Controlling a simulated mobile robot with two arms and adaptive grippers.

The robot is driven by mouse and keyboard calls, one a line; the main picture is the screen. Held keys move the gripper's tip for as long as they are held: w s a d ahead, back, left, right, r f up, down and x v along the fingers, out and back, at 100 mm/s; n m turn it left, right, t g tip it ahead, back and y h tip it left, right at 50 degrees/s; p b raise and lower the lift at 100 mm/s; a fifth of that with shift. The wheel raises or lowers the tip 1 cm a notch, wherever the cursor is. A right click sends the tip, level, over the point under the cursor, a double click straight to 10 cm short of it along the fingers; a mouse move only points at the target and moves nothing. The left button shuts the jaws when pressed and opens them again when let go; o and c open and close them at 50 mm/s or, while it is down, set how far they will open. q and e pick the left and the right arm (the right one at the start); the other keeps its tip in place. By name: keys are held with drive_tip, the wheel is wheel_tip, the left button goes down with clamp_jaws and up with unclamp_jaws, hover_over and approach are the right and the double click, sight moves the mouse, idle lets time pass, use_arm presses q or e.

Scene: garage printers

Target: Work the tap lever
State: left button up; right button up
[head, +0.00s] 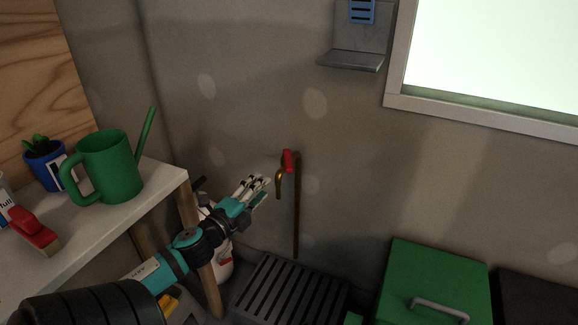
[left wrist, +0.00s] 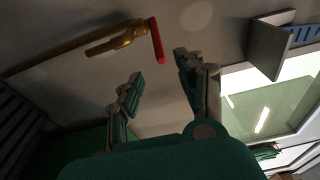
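The tap (head: 279,183) is a brass spout on a thin pipe that runs down the grey wall. Its red lever (head: 287,161) is at the top. In the left wrist view the brass tap (left wrist: 118,40) lies sideways, and the red lever (left wrist: 157,41) shows beyond the gap between my fingertips. My left gripper (head: 263,185) is open and empty, just left of the tap and a little below the lever. In the left wrist view its fingers (left wrist: 157,72) are apart, and no contact with the lever shows. My right gripper is not in view.
A slatted dark grate (head: 285,290) lies below the tap. A white bench (head: 160,180) with a green watering can (head: 115,172) stands left. A green lidded box (head: 435,280) is at lower right. A grey wall shelf (head: 352,61) hangs above; the wall between is clear.

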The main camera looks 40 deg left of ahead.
sight(288, 162)
use_arm(q)
drive_tip(key=w, duration=0.4)
drive_tip(key=w+a, duration=0.1)
drive_tip(key=w, duration=0.4)
drive_tip(key=w+a+b, duration=0.1)
drive_tip(key=w, duration=0.3)
drive_tip(key=shift+w+a+f, duration=0.1)
drive_tip(key=shift+w+a, duration=0.1)
drive_tip(key=shift+a, duration=0.05)
drive_tip(key=shift+w, duration=0.25)
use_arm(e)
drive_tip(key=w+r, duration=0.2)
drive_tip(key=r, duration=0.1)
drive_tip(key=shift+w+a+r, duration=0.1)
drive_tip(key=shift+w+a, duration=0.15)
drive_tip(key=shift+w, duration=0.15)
use_arm(q)
drive_tip(key=shift+c, duration=0.2)
clamp_jaws()
